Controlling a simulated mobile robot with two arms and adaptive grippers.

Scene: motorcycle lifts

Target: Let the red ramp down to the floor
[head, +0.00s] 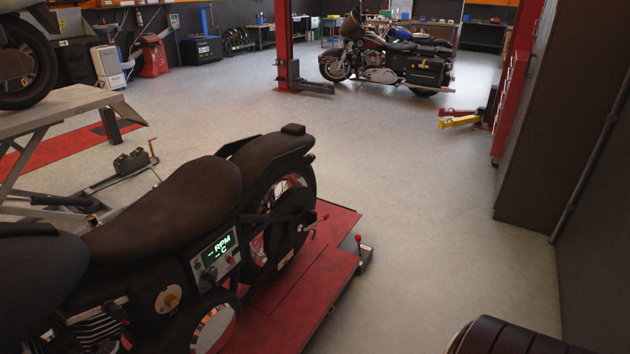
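A red lift platform (312,283) lies under the rear of a dark motorcycle (190,215) in the lower middle. Its far end reaches past the rear wheel; I cannot tell clearly which part is the ramp or how it is tilted. A small floor unit with a red-knobbed lever (359,248) sits at the platform's right edge. The motorcycle hides the platform's left side. Neither of my grippers is in view.
A raised lift table (65,108) carries another motorcycle at left, with a red strip (75,146) below it. A dark cabinet (555,130) lines the right. The grey floor (430,220) right of the platform is clear.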

